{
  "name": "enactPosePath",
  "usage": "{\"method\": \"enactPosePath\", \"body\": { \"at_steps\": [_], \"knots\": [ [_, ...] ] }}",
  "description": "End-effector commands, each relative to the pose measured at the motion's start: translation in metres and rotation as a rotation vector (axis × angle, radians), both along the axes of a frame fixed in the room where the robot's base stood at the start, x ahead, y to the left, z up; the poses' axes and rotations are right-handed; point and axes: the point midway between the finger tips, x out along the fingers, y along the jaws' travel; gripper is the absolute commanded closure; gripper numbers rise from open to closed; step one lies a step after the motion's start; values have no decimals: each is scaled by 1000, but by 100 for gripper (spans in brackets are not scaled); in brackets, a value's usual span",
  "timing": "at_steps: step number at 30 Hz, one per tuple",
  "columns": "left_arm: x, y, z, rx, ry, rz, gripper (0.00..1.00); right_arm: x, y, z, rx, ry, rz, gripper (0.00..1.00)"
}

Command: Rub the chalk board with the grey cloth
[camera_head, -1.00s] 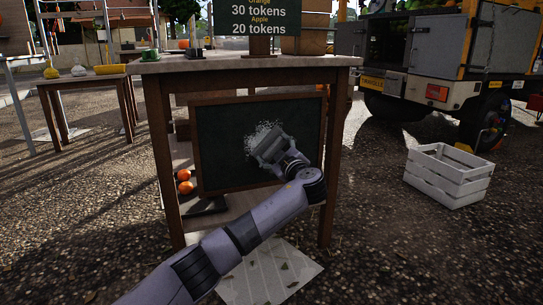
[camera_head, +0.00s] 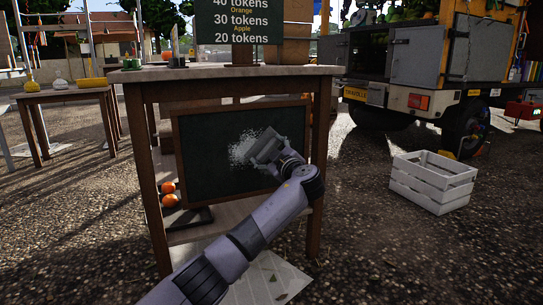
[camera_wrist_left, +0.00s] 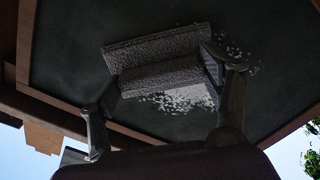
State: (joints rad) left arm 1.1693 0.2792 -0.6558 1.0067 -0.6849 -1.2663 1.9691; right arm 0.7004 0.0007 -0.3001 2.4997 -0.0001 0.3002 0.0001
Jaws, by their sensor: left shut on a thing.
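The chalk board (camera_head: 215,178), dark with a brown wooden frame, leans upright under the wooden table. A white chalk smudge (camera_head: 241,149) shows near its middle, left of the cloth. My left gripper (camera_head: 268,150) is in front of the board, shut on the grey cloth (camera_head: 262,142). In the left wrist view the cloth (camera_wrist_left: 160,62) is a folded grey piece between the two fingers (camera_wrist_left: 160,90), at the board's surface. White specks (camera_wrist_left: 185,98) show beside and below it there. I cannot tell how firmly the cloth presses. My right gripper is not in view.
The table (camera_head: 225,76) stands over the board, its legs on either side. Oranges (camera_head: 169,194) sit low on the left. A price sign (camera_head: 238,22) stands on top. A white crate (camera_head: 433,182) is on the ground to the right, near the truck (camera_head: 420,75).

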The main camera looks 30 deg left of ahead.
Motion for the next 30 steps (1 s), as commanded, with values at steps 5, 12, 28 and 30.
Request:
{"method": "enactPosePath", "body": {
  "at_steps": [5, 12, 28, 30],
  "knots": [
    [-15, 14, -1, 0, 0, 7, 51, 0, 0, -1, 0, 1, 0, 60],
    [-26, 22, -1, 0, 1, 8, 51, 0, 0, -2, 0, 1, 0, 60],
    [-53, 43, -2, -1, 1, 6, 51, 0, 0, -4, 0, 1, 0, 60],
    [-55, 44, -1, -1, 0, 5, 51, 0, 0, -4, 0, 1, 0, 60]
  ]
}}
